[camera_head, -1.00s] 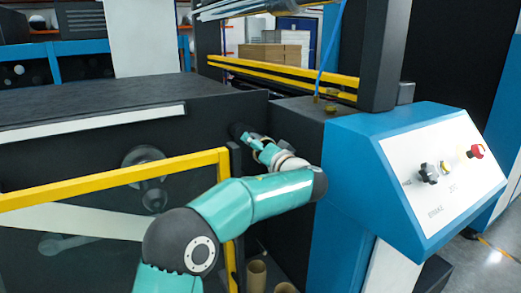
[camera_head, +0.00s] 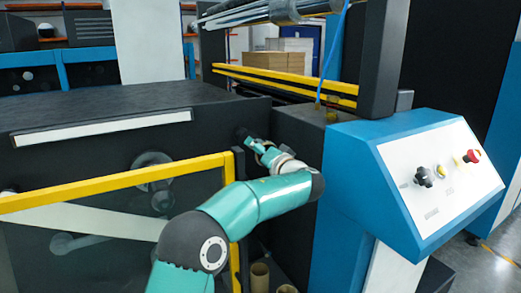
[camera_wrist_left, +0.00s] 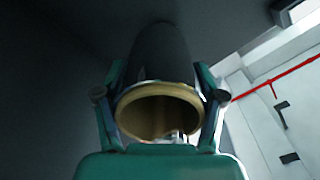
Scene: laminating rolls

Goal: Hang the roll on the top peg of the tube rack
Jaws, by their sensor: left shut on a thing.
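In the left wrist view my left gripper (camera_wrist_left: 160,85) is shut on the roll (camera_wrist_left: 160,55). The roll is dark, with a brown, hollow cardboard core, and its open end faces the wrist camera. One finger presses on each side. In the head view my left gripper (camera_head: 252,142) is small and far from the camera, beside the dark inner wall of the machine. The roll there is a dark shape that barely stands out. I cannot make out the tube rack or its top peg in either view. My right gripper is not in view.
A yellow guard frame (camera_head: 120,181) stands left of my arm, with a dark machine top (camera_head: 100,113) behind it. A blue control console (camera_head: 365,170) stands close to its right. Brown cardboard tubes (camera_head: 260,277) stand low beneath the arm. A blue cable (camera_head: 330,60) hangs above.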

